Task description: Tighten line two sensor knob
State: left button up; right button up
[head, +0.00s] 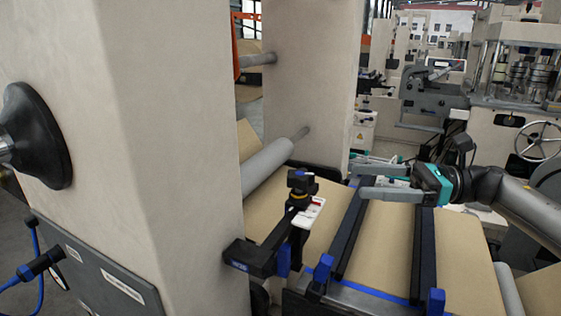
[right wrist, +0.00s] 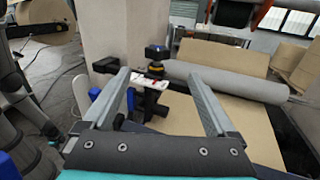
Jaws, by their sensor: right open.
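A black sensor knob (head: 301,181) with a yellow ring beneath it stands upright on a black bracket (head: 258,258) beside the brown paper web. A white sensor block (head: 308,214) with a red mark sits just under it. My right gripper (head: 358,181) is open and empty, to the right of the knob in the head view, its fingers pointing at it and apart from it. In the right wrist view the knob (right wrist: 156,53) appears between and beyond the two fingertips (right wrist: 158,77). No line number is readable. My left gripper is out of view.
Dark rails (head: 349,240) with blue end clamps cross the paper web (head: 390,240) below my right gripper. A beige machine column (head: 130,130) with a black handwheel (head: 36,135) fills the left. A grey roller (head: 267,167) lies behind the knob.

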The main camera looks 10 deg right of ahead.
jog(key=p, duration=0.2)
send_near(291, 173)
jog(key=p+x, duration=0.1)
jog(key=x, duration=0.4)
jog(key=p+x, duration=0.1)
jog(key=x, duration=0.4)
jog(key=shift+f, duration=0.25)
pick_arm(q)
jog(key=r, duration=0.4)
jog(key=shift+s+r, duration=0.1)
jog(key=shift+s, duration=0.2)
pick_arm(e)
jog(key=shift+w+a+f, duration=0.1)
jog(key=shift+w+a, duration=0.05)
jog(key=shift+a, duration=0.35)
jog(key=c, duration=1.4)
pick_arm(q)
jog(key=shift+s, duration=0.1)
